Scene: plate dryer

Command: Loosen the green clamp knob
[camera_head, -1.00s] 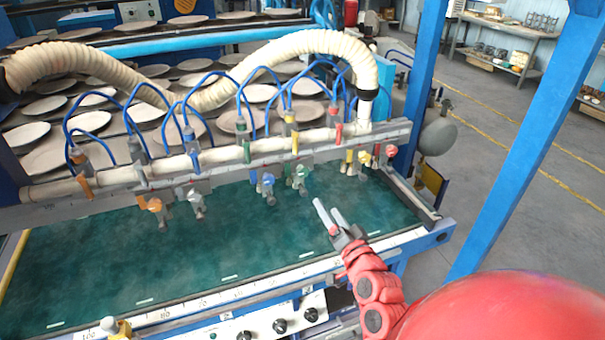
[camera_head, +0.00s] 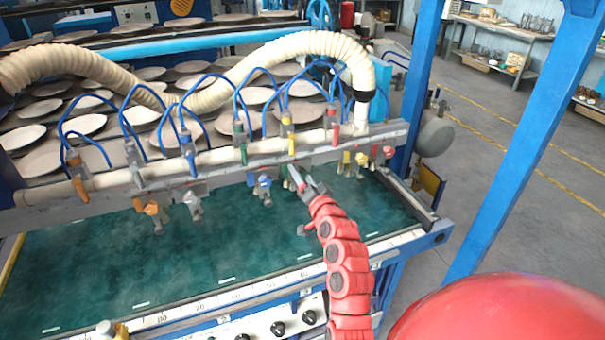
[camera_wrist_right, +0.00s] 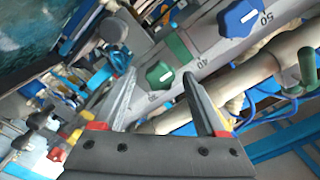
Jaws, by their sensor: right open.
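The green clamp knob (camera_wrist_right: 160,74) shows in the right wrist view, with a white mark on its face, on the grey rail. My right gripper (camera_wrist_right: 161,78) is open, its two fingers pointing at this knob. The knob appears between the fingertips in the picture; I see no clear contact and cannot tell the remaining distance. In the head view my right gripper (camera_head: 299,178) is at the rail and covers the place of the green knob. My left gripper is not in view.
A blue knob (camera_wrist_right: 240,18) sits farther along the rail. A green valve handle (camera_wrist_right: 308,65) is on the cream pipe. In the head view, blue (camera_head: 264,183) and orange (camera_head: 152,210) clamps hang nearby. The green table surface (camera_head: 100,265) is clear.

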